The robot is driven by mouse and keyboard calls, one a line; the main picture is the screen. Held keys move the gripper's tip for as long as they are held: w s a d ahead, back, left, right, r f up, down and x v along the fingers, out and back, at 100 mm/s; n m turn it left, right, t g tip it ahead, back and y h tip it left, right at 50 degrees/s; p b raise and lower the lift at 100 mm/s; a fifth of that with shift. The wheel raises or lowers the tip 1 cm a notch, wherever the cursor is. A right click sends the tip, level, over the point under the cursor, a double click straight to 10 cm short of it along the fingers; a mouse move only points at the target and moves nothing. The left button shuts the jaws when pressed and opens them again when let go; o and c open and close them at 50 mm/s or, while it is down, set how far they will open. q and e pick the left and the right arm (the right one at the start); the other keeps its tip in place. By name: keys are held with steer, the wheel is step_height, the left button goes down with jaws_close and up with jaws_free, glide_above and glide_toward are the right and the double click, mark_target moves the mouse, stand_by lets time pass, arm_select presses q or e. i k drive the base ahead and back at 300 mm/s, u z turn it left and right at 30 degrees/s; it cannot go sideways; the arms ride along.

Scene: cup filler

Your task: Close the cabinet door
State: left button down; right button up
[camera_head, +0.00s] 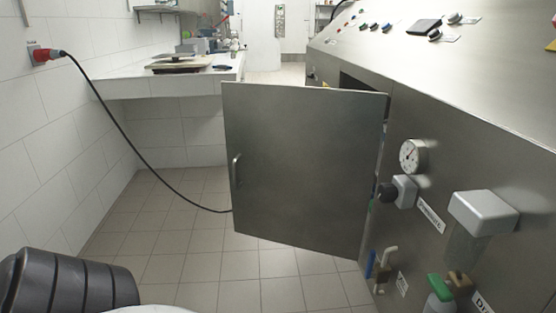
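The cabinet door (305,170) is a flat grey steel panel standing open in the middle of the view. Its right edge is at the steel machine (440,150), and it sticks out to the left from the machine's side. A small curved handle (236,170) is near the door's left edge. A dark opening (360,88) shows just above the door's top right corner; most of the cabinet's inside is hidden behind the door. Neither of my grippers is in view, and nothing is seen touching the door.
The machine's side carries a round gauge (412,155), a black knob (387,192) and a grey box (484,212). A black cable runs from a red plug (42,55) down behind the door.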

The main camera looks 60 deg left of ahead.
mark_target(302, 160)
steer(key=z, duration=0.05)
steer(key=k, duration=0.2)
steer(key=u, duration=2.5)
steer(key=i, duration=1.8)
steer(key=z, duration=1.85)
